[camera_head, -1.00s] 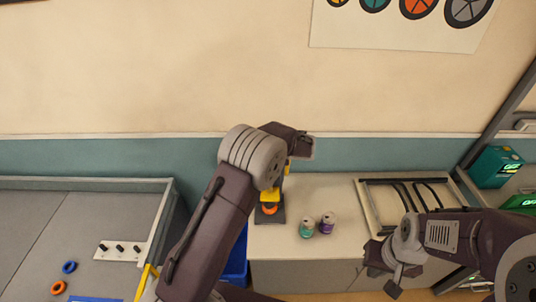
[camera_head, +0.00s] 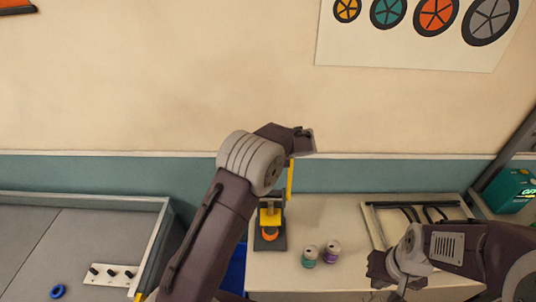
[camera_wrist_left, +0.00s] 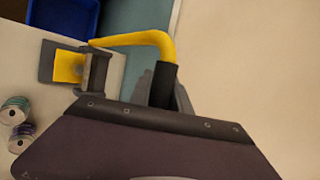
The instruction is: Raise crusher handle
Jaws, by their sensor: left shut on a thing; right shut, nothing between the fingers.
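The can crusher (camera_head: 270,242) stands on the white counter, with a dark base, a yellow block and an orange ring at its front. Its yellow handle (camera_head: 290,180) points up from it. My left gripper (camera_head: 303,142) is above the crusher, its fingers partly hidden in the head view. In the left wrist view it is shut on the black grip (camera_wrist_left: 163,84) of the bent yellow handle (camera_wrist_left: 135,39). The crusher also shows there (camera_wrist_left: 70,67). My right gripper (camera_head: 398,290) is shut and empty at the counter's front right.
A green can (camera_head: 310,256) and a purple can (camera_head: 332,251) stand on the counter (camera_head: 345,215) right of the crusher. A rack (camera_head: 415,208) lies further right. A blue bin (camera_head: 236,268) is left of the counter. The wall rises behind.

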